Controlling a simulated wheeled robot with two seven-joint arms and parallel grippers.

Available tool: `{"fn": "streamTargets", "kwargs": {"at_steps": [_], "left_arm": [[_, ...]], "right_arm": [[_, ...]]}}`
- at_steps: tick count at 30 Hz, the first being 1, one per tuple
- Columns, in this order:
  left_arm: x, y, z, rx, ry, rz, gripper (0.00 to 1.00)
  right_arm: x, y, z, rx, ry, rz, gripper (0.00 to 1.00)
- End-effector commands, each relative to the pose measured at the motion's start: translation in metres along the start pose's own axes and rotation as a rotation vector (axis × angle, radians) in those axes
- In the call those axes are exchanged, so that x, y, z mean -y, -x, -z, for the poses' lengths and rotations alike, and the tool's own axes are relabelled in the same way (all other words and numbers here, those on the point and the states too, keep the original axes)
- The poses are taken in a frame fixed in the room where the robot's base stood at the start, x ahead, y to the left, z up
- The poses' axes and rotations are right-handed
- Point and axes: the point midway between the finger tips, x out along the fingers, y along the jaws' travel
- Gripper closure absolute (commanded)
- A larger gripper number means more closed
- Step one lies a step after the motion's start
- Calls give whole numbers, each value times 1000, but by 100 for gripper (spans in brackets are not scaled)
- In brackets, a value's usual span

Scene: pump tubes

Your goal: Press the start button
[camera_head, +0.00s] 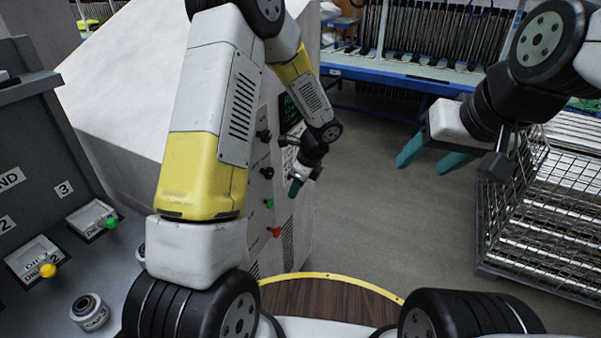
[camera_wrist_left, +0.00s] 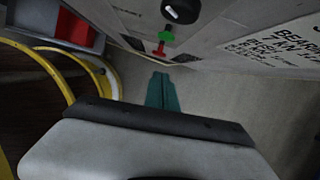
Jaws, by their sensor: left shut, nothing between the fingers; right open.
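A green button (camera_head: 269,203) sits on the side face of the large pale machine, above a red button (camera_head: 275,232). No readable label shows which is the start button. The green button (camera_wrist_left: 168,37) and red button (camera_wrist_left: 161,50) also show in the left wrist view, below a black knob (camera_wrist_left: 180,11). My left gripper (camera_head: 294,188) is shut and empty, in front of the panel and a little above and right of the green button in the head view. Its teal fingers (camera_wrist_left: 162,92) look apart from both buttons. My right gripper (camera_head: 431,158) is open and empty, away from the machine.
The pale machine (camera_head: 115,85) also carries black knobs and a dark screen (camera_head: 290,112). A grey console (camera_head: 40,215) with yellow and green knobs stands at left. A wire basket (camera_head: 535,225) of metal tubes stands at right. Open floor (camera_head: 375,220) lies between.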

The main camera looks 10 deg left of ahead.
Motion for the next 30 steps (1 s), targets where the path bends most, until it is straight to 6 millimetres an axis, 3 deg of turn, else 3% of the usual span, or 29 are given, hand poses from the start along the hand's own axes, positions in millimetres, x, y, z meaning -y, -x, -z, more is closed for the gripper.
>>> {"fn": "streamTargets", "kwargs": {"at_steps": [3, 9, 18, 30], "left_arm": [[-1, -28, 0, 0, -2, -5, 100], [-1, -65, -5, 1, 3, -2, 100], [0, -77, -34, 0, 2, 0, 100], [0, -78, -38, 0, 2, 0, 100]], "right_arm": [[0, 0, 0, 0, 0, 0, 44], [0, 0, 0, 0, 0, 0, 44], [0, 0, 0, 0, 0, 0, 44], [0, 0, 0, 0, 0, 0, 44]]}}
